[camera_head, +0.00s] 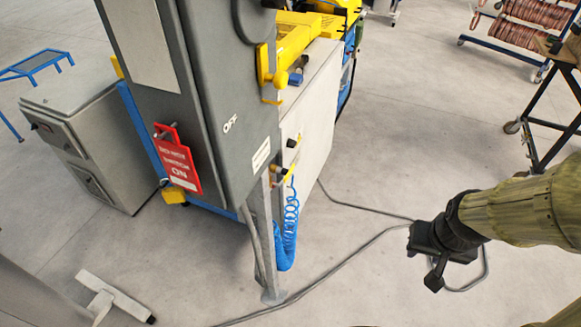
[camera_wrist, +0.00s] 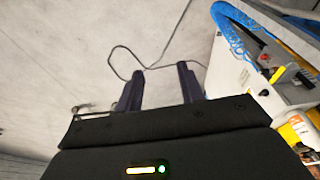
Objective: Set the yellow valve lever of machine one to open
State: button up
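A small yellow lever-like part (camera_head: 282,174) sits low on the side of the machine, just above the blue coiled hose (camera_head: 289,225). It is small and partly hidden by the cabinet post, so its exact position is unclear. In the wrist view a yellow part (camera_wrist: 277,76) shows beside a red piece on the light machine panel (camera_wrist: 240,78) at the right. My gripper (camera_wrist: 160,82) is open and empty, its two dark fingers apart over bare floor. In the head view my gripper (camera_head: 430,262) is at the right, well clear of the machine.
A grey cabinet (camera_head: 222,95) marked OFF carries a yellow handle (camera_head: 265,66) and a red tag (camera_head: 176,160). A wheeled rack (camera_head: 530,30) stands far right. Open floor lies between machine and gripper.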

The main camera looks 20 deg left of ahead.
jog(key=w+a+f+g+y+b, duration=0.4)
jog(key=w+a+f+y+b, duration=0.4)
jog(key=w+a+f+b, duration=0.65)
jog(key=w+a+f+t+y+b, duration=0.1)
jog(key=w+a+f+y+b, duration=0.1)
jog(key=w+a+y+b, duration=0.1)
jog(key=w+a+f+m+t+y+b, duration=0.1)
jog(key=w+a+f+t+y+b, duration=0.1)
jog(key=w+a+y+b, duration=0.2)
jog(key=w+a+y, duration=0.1)
jog(key=w+y, duration=0.2)
jog(key=w, duration=0.3)
jog(key=shift+a+f, duration=0.2)
jog(key=shift+a, duration=0.15)
